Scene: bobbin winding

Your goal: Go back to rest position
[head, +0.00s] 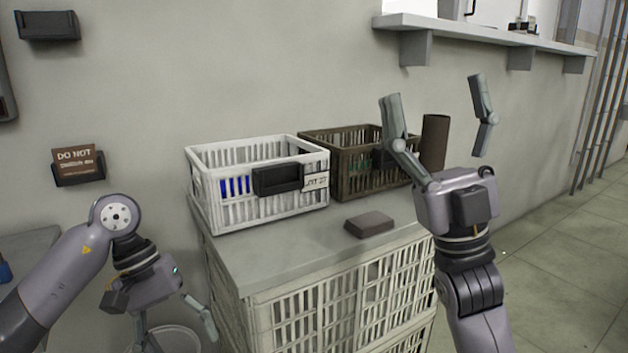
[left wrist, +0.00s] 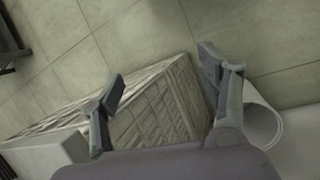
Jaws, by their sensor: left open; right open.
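My right gripper (head: 437,110) is raised at the right of the head view, with its two fingers spread wide and nothing between them. It stands in front of the right end of the counter, and its left finger overlaps the brown crate in the picture. My left gripper (head: 172,328) hangs low at the lower left, pointing down beside the counter. In the left wrist view my left gripper (left wrist: 165,80) has its fingers apart and empty, above the floor and the side of a stacked crate.
A grey counter (head: 270,262) rests on white crates (head: 330,310). On it stand a white crate (head: 208,205), a brown crate (head: 345,168), a brown cylinder (head: 434,140) and a dark block (head: 369,224). A bin (left wrist: 262,122) stands on the floor. Floor at right (head: 555,265) is clear.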

